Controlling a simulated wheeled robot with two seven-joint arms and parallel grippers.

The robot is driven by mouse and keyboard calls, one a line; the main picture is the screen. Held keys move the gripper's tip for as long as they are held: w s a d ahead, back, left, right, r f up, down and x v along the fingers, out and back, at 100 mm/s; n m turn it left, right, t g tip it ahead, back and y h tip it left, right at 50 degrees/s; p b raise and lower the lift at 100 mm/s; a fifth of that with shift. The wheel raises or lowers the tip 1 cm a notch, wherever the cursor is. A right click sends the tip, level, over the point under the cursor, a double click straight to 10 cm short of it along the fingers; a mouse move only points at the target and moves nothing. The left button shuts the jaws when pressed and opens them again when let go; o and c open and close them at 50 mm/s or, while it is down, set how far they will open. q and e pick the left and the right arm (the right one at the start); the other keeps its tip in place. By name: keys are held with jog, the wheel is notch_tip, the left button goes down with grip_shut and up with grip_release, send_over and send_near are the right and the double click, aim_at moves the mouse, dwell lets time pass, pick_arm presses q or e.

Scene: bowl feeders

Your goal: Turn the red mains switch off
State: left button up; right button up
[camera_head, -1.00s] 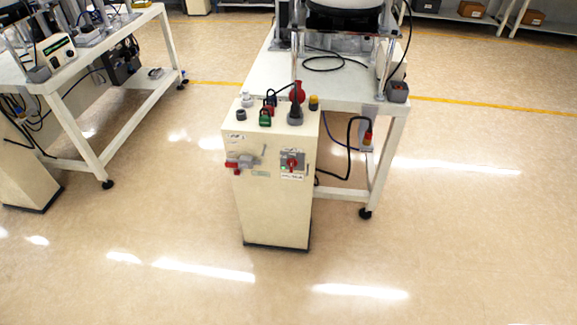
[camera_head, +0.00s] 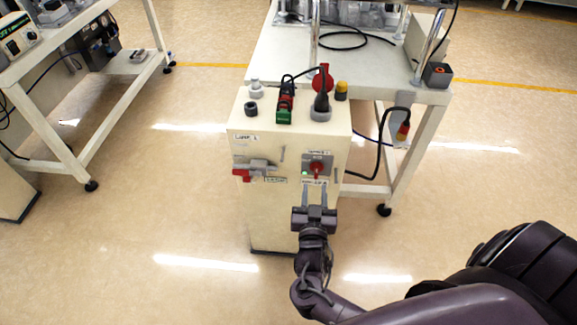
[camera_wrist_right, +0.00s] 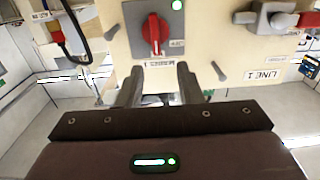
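The red mains switch (camera_head: 316,168) is a rotary knob on a grey plate on the front of the cream cabinet (camera_head: 270,220). A green light glows beside it. In the right wrist view the red knob (camera_wrist_right: 154,33) shows upside down, its grip bar roughly vertical. My right gripper (camera_head: 318,187) is just below the switch in the head view, its two fingers apart and pointing at the panel. In the wrist view the fingers (camera_wrist_right: 158,76) are open with nothing between them, and apart from the knob. My left gripper is not in view.
A grey and red lever switch (camera_head: 255,168) sits left on the same panel. Plugs, buttons and a red round part (camera_head: 323,78) stand on the cabinet top. A white bench (camera_head: 290,55) is behind, with a cable hanging at its right.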

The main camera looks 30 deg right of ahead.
aim_at(317, 169)
jog(key=shift+x, duration=3.5)
jog(key=shift+d, duration=0.2)
grip_shut()
